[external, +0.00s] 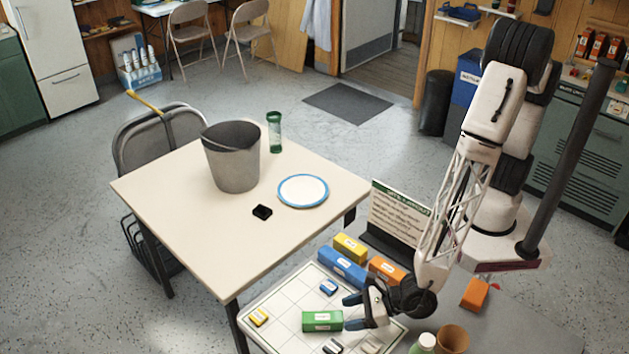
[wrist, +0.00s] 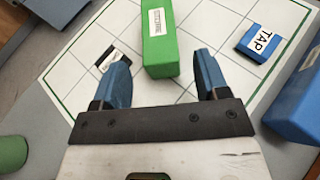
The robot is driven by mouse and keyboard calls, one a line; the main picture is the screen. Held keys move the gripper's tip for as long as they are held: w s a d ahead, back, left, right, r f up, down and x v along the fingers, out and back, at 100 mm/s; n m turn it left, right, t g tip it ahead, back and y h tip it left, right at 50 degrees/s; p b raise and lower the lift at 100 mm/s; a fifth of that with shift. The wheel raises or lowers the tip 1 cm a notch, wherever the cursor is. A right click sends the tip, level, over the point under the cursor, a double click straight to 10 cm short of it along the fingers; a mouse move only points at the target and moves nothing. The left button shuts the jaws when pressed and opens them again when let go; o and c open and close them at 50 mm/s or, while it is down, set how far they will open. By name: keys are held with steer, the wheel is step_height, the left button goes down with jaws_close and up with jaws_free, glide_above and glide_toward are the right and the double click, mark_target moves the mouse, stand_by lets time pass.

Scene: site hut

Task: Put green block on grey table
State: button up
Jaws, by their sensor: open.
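The green block (external: 322,321) lies on a white gridded board (external: 273,303) and has a white label. It also shows in the wrist view (wrist: 160,45), with its near end between my fingers. My gripper (external: 352,312) is open, with blue fingertips close to the right end of the block in the external view. In the wrist view my fingers stand on either side of the block, with gaps on both sides. I cannot tell how far above the board they are. The grey table (external: 510,325) bears the board and my arm's base.
Blue (external: 342,267), yellow (external: 349,247) and orange (external: 386,270) blocks lie behind the board. Small labelled pieces lie on it, one blue (wrist: 262,42). A brown cup (external: 453,338) and a green bottle (external: 424,343) stand at the front. A cream table (external: 200,235) holds a bucket (external: 232,160) and plate (external: 303,190).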

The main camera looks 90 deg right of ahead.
steer(key=shift+v, duration=3.2)
steer(key=d+r+m+g+h, duration=0.2)
steer(key=d+r+m, duration=0.45)
steer(key=d, duration=0.35)
steer(key=w+d+r+m+g+h, duration=0.1)
steer(key=d+r+m+g+h, duration=0.15)
steer(key=d+r+m, duration=0.55)
steer(key=d+r+m+g+h, duration=0.25)
steer(key=d+r, duration=0.25)
steer(key=d, duration=0.7)
steer(key=s+d+r+m+g+y, duration=0.1)
steer(key=s+d+r+m+g, duration=0.4)
steer(key=s+d+m, duration=0.5)
steer(key=s+d+r+m+y, duration=0.3)
steer(key=s+m, duration=0.1)
steer(key=s, duration=0.2)
steer(key=s+d+r+m+t+y, duration=0.1)
steer(key=s+d+r+m+y, duration=0.1)
steer(key=s+r+m+y, duration=0.1)
steer(key=s+r+m, duration=0.1)
steer(key=s+m, duration=0.1)
steer(key=s, duration=0.1)
steer(key=shift+s+d, duration=0.25)
steer(key=shift+d, duration=0.15)
